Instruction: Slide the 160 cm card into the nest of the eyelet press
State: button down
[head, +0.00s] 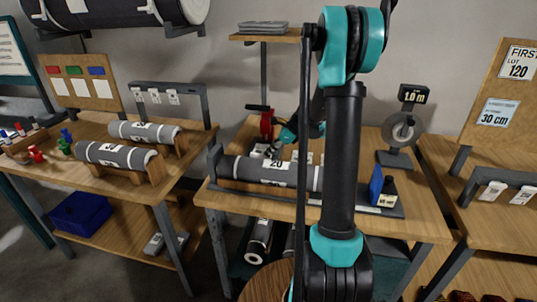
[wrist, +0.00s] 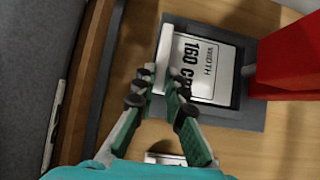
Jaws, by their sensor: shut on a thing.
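The white card (wrist: 206,68), printed "WIDTH 160 CM", lies over the dark nest plate (wrist: 245,118) in the wrist view, beside the red body of the eyelet press (wrist: 285,55). My gripper (wrist: 157,78) is shut on the card's near-left edge, its fingers on either side of a white strip. I cannot tell whether the card is fully seated. In the head view the red press (head: 267,124) stands at the back of the middle table, with my gripper (head: 273,150) low beside it. My arm hides part of this table.
A grey roll (head: 265,171) lies in front of the press, close to my gripper. A blue block (head: 376,184) and a tape stand (head: 402,130) are to the right. Hanging tags (head: 154,97) and more rolls (head: 117,158) are on the left table. A shelf (head: 262,38) rises behind.

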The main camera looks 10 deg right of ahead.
jog(key=shift+w+d, duration=0.25)
jog(key=shift+w, duration=0.4)
jog(key=c, duration=1.5)
grip_release()
